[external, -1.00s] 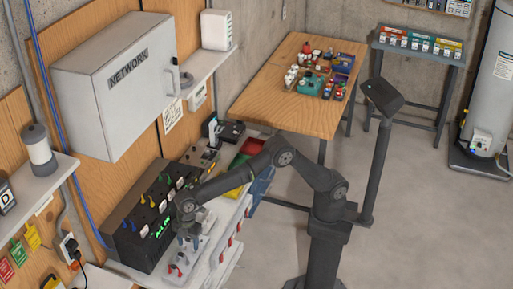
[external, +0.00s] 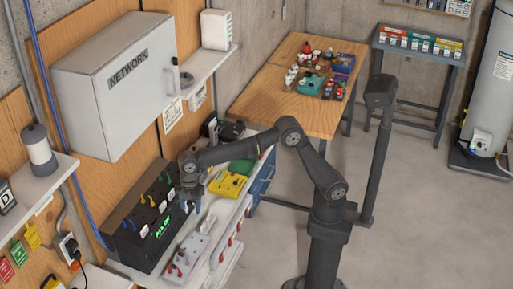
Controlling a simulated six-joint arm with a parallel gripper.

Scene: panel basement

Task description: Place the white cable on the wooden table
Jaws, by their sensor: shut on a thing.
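My gripper (external: 191,198) is at the left end of my arm, just right of the black panel (external: 140,238) with coloured cables and green lights. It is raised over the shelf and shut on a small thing. That thing seems to be the white cable, but it is too small and covered to make out clearly. The wooden table (external: 265,98) stands at the back, well away from my gripper. Its front part is bare.
A white power strip (external: 198,243) lies on the shelf below my gripper. A yellow case (external: 228,185) and a green one (external: 242,165) are beyond it. A grey NETWORK cabinet (external: 110,90) overhangs on the left. Small goods and trays (external: 312,82) stand at the wooden table's back right.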

